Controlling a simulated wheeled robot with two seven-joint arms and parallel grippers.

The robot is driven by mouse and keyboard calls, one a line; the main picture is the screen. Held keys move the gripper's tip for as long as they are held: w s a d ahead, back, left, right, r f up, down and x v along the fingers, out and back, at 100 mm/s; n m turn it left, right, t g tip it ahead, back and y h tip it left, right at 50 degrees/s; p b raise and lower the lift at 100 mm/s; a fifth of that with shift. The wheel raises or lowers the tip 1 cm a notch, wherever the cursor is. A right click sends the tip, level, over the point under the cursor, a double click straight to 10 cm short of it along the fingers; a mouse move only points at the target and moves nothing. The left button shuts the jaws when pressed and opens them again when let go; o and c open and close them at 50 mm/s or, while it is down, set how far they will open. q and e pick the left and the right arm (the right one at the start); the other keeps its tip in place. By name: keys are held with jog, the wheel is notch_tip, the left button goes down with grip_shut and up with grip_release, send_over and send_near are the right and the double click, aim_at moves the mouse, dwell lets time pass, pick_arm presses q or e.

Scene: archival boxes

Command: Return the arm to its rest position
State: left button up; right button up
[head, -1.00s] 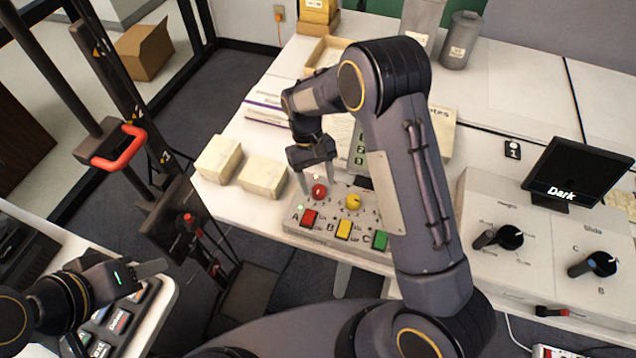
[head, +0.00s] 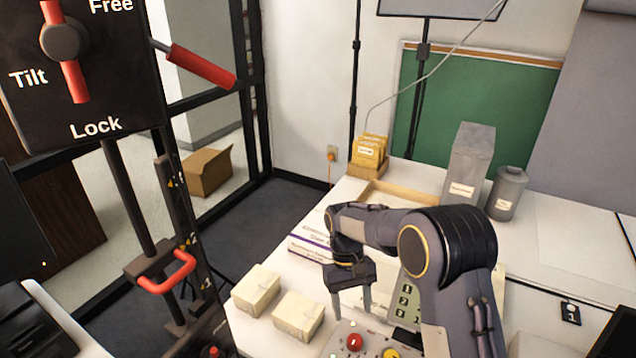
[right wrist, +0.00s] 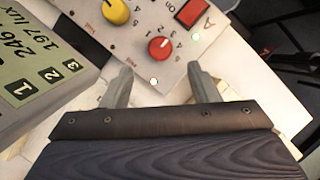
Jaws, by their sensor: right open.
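My right gripper (head: 351,302) is open and empty, pointing down above the edge of a button panel at the bottom of the head view. In the right wrist view its two fingers (right wrist: 158,85) stand apart with nothing between them. The panel (right wrist: 140,58) carries a red knob (right wrist: 162,48), a yellow knob (right wrist: 116,11) and a red square button (right wrist: 194,13). The red knob (head: 354,342) and yellow knob (head: 390,354) also show in the head view. My right arm is bent over the table. My left gripper is out of view.
Two pale blocks (head: 256,290) lie left of the gripper. A wooden tray (head: 400,196), a grey box (head: 468,165) and a grey canister (head: 507,194) stand farther back. A light meter (right wrist: 40,85) is close beside the gripper. A stand with a red handle (head: 168,275) rises at left.

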jog(key=s+d+r+m+t+y, duration=0.1)
jog(key=s+d+r+t+y, duration=0.1)
jog(key=s+d+r, duration=0.3)
jog(key=s+d+r+m+t+y, duration=0.1)
jog(key=s+d+r+t+y, duration=0.15)
jog(key=s+r, duration=0.4)
jog(key=s+r+m+t, duration=0.1)
jog(key=s+t, duration=0.4)
jog(key=s, duration=0.9)
jog(key=shift+d+r+m, duration=0.35)
jog(key=shift+m, duration=0.05)
jog(key=shift+t, duration=0.25)
